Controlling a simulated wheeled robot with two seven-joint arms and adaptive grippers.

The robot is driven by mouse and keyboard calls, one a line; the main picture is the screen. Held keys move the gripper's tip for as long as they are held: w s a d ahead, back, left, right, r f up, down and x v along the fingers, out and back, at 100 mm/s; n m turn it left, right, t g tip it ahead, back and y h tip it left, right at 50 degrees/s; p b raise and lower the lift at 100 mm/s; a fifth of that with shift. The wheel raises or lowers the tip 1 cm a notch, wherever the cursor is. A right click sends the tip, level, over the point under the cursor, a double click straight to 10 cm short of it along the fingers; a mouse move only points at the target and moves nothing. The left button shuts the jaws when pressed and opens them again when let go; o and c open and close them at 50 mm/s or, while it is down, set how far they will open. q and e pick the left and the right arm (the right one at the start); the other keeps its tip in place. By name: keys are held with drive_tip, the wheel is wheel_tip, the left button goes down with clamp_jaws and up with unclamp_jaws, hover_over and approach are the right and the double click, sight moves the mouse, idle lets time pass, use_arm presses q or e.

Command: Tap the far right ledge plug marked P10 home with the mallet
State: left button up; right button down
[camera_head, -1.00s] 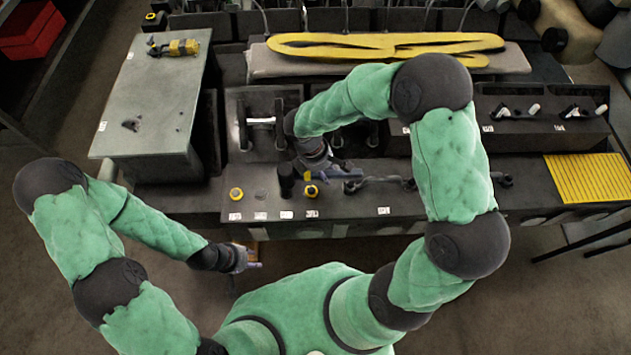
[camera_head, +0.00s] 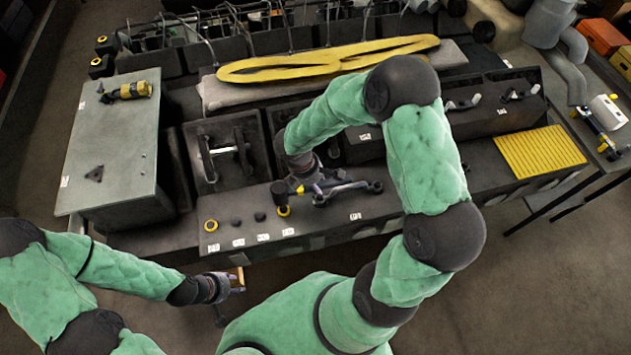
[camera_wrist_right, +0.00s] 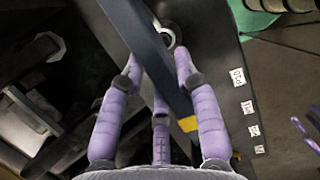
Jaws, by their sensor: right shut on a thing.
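My right gripper (camera_head: 314,186) is shut on the mallet's handle; in the right wrist view the dark handle (camera_wrist_right: 160,65) crosses between the purple fingers (camera_wrist_right: 160,105), with a yellow band (camera_wrist_right: 187,124). The mallet's black head (camera_head: 279,191) is upright just behind the far right ledge plug, a yellow-ringed one (camera_head: 283,211), and overlaps its back edge in the picture. I cannot tell whether they touch. A white label (camera_head: 288,233) sits in front, its text too small to read. My left gripper (camera_head: 228,285) hangs in front of the bench; its finger opening is unclear.
Two dark plugs (camera_head: 260,217) and another yellow-ringed plug (camera_head: 211,225) stand left along the ledge. A connecting rod (camera_head: 350,190) lies right of the mallet. A grey cabinet (camera_head: 120,150) is at left, a yellow grid mat (camera_head: 540,150) at right.

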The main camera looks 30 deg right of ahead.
drive_tip(key=shift+f+b, duration=0.5)
drive_tip(key=shift+f, duration=0.55)
